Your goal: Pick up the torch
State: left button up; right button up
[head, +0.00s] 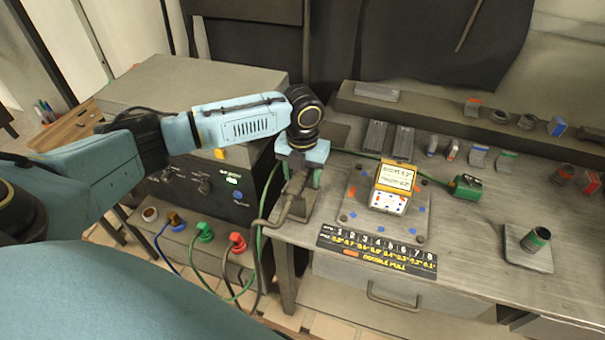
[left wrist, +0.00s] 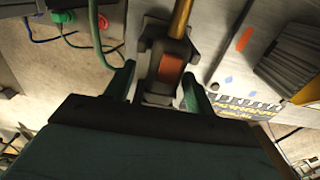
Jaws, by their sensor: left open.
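The torch (left wrist: 172,68) shows in the left wrist view as a dark body with an orange band and a brass-coloured neck. In the head view the torch (head: 295,185) is mostly hidden by my gripper at the table's left end, by a dark stand (head: 303,212). My left gripper (head: 301,174) is open and points down over it. In the left wrist view the green fingers of my left gripper (left wrist: 158,88) stand on either side of the torch. Whether they touch it I cannot tell. My right gripper is not in view.
A grey power box (head: 190,150) with coloured plugs and cables stands left of the metal table (head: 470,262). A plate (head: 350,210) with a yellow card block (head: 394,178) lies to the right. A green-banded cylinder (head: 536,240) stands farther right.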

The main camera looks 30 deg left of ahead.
pick_arm(q)
jog(key=shift+f, duration=0.3)
jog(key=c, duration=1.1)
